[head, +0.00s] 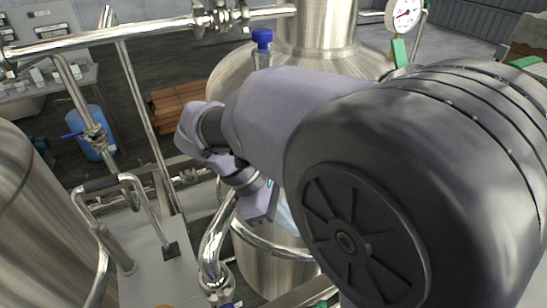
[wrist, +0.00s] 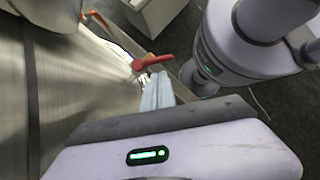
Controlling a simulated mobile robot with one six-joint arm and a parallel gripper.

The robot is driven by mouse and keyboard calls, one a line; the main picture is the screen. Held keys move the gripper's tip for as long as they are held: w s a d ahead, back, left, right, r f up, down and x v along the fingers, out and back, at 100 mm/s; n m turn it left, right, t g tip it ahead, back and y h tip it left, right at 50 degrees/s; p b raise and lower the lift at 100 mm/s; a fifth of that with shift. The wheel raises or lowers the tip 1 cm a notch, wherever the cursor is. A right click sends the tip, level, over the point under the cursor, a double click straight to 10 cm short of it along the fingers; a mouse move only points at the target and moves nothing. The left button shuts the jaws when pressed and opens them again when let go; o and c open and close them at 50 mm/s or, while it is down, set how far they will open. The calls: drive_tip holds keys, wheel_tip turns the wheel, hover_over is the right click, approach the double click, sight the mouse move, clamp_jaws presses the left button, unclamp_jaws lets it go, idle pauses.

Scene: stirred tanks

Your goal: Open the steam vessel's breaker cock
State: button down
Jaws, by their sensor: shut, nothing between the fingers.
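My gripper (wrist: 157,78) is shut and empty; its pale blue fingers point away from the wrist camera beside a steel vessel wall (wrist: 75,85). A red lever handle (wrist: 153,64) on a small metal fitting lies just beyond the fingertips; whether they touch it I cannot tell. In the head view my gripper (head: 284,216) is low in front of the steel vessel (head: 268,262), partly hidden by my arm. On the vessel's top are a blue-capped fitting (head: 262,40) and a green handle (head: 399,52). Which fitting is the breaker cock, I cannot tell.
An orange handle (wrist: 96,20) sits further along the vessel in the wrist view. In the head view, a pressure gauge (head: 403,14) stands at the top right. Steel pipes and another tank (head: 25,210) crowd the left. A blue drum (head: 92,132) stands behind.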

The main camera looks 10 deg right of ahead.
drive_tip(key=b+x, duration=0.3)
drive_tip(key=x, duration=0.7)
drive_tip(key=shift+f+b, duration=0.2)
drive_tip(key=shift+b, duration=0.15)
drive_tip(key=n+t+p, duration=0.1)
drive_tip(key=s+d+n+p, duration=0.1)
drive_tip(key=n, duration=0.1)
drive_tip(key=shift+d+t, duration=0.25)
drive_tip(key=shift+t, duration=0.15)
drive_tip(key=shift+a+p, duration=0.1)
drive_tip(key=shift+p, duration=0.2)
